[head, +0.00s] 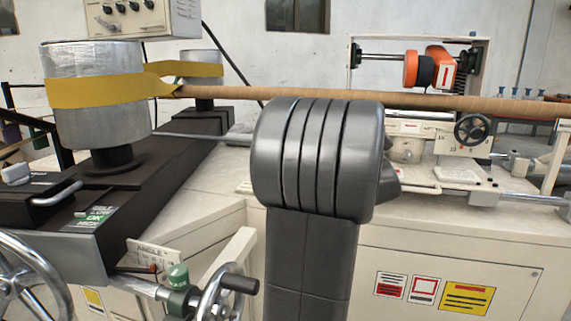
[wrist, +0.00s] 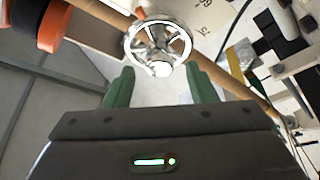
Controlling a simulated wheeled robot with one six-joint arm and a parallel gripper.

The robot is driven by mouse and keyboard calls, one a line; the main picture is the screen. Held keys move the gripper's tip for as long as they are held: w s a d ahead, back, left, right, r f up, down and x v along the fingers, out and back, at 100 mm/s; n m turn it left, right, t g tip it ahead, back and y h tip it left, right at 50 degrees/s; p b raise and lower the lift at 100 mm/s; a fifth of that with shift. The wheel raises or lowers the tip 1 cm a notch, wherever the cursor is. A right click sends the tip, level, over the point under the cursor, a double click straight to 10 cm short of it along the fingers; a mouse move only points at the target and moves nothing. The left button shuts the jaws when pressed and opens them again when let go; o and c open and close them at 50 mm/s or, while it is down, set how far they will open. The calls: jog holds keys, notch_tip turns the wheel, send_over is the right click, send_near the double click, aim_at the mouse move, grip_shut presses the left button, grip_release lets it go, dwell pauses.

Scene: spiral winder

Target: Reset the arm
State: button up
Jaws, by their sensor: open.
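My gripper (wrist: 159,70) shows in the wrist view. Its two green fingers stand wide apart with nothing between them. Beyond the fingertips, a shiny spoked handwheel (wrist: 158,42) shows against a pale machine face, with a brown tube running diagonally behind it. I cannot tell how far the wheel is from the fingers. In the head view my dark grey arm stands upright in the middle and hides part of the machine; the gripper does not show there.
In the head view a long brown tube (head: 330,98) crosses above the cream machine bed. A drum with a yellow band (head: 95,91) stands left. An orange unit (head: 436,67) and a small handwheel (head: 474,129) are right. Handwheels (head: 222,296) and a green-capped fitting (head: 178,285) are at lower left.

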jog(key=s+a+f+m+h+p, duration=0.1)
jog(key=s+f+m+h+p, duration=0.1)
jog(key=s+m+h+p, duration=0.1)
jog(key=s+a+f+m+h+p, duration=0.2)
jog(key=s+m+p, duration=0.1)
jog(key=s+m, duration=0.3)
jog(key=m, duration=0.2)
jog(key=shift+s+a+f+m+t+h, duration=0.25)
jog(key=shift+a+m+t+h, duration=0.05)
jog(key=shift+h, duration=0.1)
dwell(1.8)
jog(key=shift+f, duration=0.1)
